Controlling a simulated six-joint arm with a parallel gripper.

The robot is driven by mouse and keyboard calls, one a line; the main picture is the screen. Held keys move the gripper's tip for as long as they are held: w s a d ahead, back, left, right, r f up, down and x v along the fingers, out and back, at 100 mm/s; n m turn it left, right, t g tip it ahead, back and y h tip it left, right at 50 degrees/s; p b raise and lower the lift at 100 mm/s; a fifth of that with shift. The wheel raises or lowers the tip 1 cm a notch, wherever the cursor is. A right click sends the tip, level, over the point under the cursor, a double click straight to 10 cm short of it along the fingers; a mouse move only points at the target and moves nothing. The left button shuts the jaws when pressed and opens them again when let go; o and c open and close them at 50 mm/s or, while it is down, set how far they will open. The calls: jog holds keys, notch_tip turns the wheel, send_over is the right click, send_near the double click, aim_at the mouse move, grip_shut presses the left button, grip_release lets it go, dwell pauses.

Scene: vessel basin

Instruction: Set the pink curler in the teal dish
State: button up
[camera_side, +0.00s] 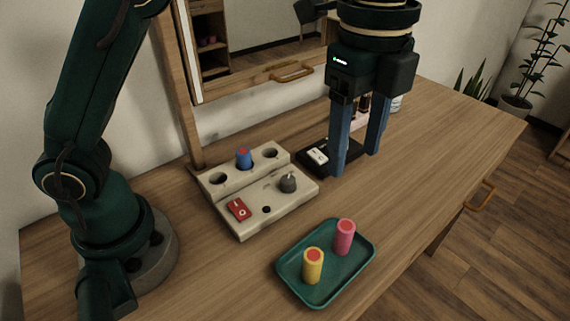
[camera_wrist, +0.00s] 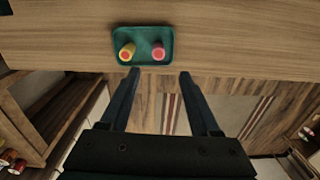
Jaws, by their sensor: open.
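The pink curler (camera_side: 344,236) stands upright in the teal dish (camera_side: 292,292), on its right side in the side view. A yellow curler (camera_side: 313,265) stands in the same dish, to the left of the pink one and apart from it. The wrist view also shows the teal dish (camera_wrist: 142,34), the pink curler (camera_wrist: 158,51) and the yellow curler (camera_wrist: 127,50). My gripper (camera_side: 354,164) is open and empty, with its fingers pointing down behind the dish. Its fingers also show in the wrist view (camera_wrist: 160,75), clear of both curlers.
A beige stand (camera_side: 262,203) holds a blue curler (camera_side: 244,158) in one hole, beside empty holes, a red switch (camera_side: 238,209) and a grey knob (camera_side: 288,182). A dark block with a white switch (camera_side: 317,156) lies close to my fingers. The tabletop right of the dish is clear.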

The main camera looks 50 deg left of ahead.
jog(key=s+a+r+n+t, duration=0.3)
jog(key=s+a+n, duration=0.2)
jog(key=a+n, duration=0.4)
jog(key=s+a+f+n+t, duration=0.2)
jog(key=s+a+f+n, duration=0.3)
jog(key=n, duration=0.4)
jog(key=shift+s+a+f, duration=0.25)
jog(key=shift+s+f, duration=0.15)
jog(key=shift+s, duration=0.5)
